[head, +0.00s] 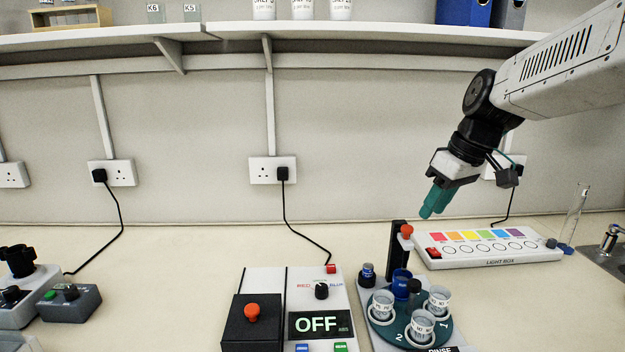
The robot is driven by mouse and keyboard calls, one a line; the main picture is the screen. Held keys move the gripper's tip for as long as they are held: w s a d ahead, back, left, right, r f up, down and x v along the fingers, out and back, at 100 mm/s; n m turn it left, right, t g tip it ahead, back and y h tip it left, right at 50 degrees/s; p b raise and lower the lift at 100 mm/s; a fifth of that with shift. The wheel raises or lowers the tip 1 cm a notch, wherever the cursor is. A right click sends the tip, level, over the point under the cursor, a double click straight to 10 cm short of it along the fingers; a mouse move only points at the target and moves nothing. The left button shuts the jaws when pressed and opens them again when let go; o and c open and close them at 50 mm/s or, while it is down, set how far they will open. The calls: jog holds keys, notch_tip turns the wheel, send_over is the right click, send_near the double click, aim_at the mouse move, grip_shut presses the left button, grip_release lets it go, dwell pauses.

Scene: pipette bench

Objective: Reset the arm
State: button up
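My arm comes in from the upper right. My gripper (427,214) has teal fingers that point down and to the left. It hangs in the air above the back of the bench, up and to the right of the black post with a red knob (406,231). The fingers overlap in this view, so I cannot tell whether they are open or shut. I see nothing hanging from them.
Below stands the rinse station (411,320) with several white cups. Left of it is a device (272,284) reading OFF. The light box (488,259) lies right, near a glass cylinder (573,218) and tap (610,238). A shelf (330,32) runs above. The left-centre bench is clear.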

jog(key=s+f+m+h, duration=0.1)
jog(key=s+f+m, duration=0.2)
jog(key=s, duration=1)
jog(key=s+f+m+g+h, duration=0.1)
jog(key=s+f+m+h, duration=0.1)
jog(key=s, duration=1.2)
jog(key=shift+d+f+m, duration=0.3)
jog(key=shift+f+m, duration=0.4)
jog(key=shift+f, duration=0.05)
